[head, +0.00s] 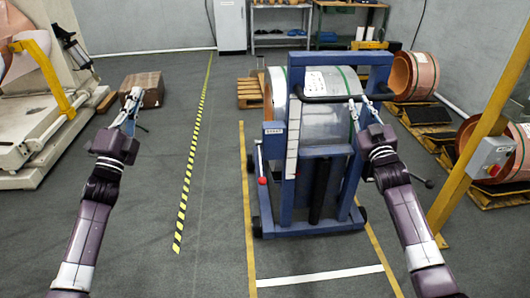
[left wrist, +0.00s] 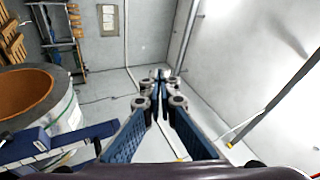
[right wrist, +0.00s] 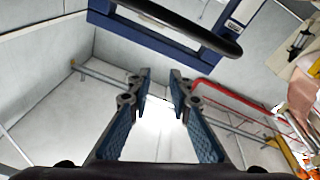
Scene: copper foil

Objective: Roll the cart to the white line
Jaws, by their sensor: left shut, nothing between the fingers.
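The cart is a blue wheeled frame (head: 265,185) with a black handle bar (head: 325,98), carrying a large wrapped roll (head: 322,125). It stands upright between two yellow floor lines. The white line (head: 320,276) crosses the floor in front of it, nearer to me, apart from its wheels. My right gripper (head: 362,105) is open and empty by the right end of the handle. In the right wrist view the handle (right wrist: 190,30) passes above the open fingers (right wrist: 160,75), not between them. My left gripper (head: 133,97) is shut and empty, well left of the cart.
Yellow lines (head: 249,215) flank the cart. A black-yellow striped tape (head: 192,165) runs along the floor to its left. A brown box (head: 143,88) lies behind my left gripper. Copper rolls (head: 413,76) on pallets and a yellow post (head: 480,130) stand right.

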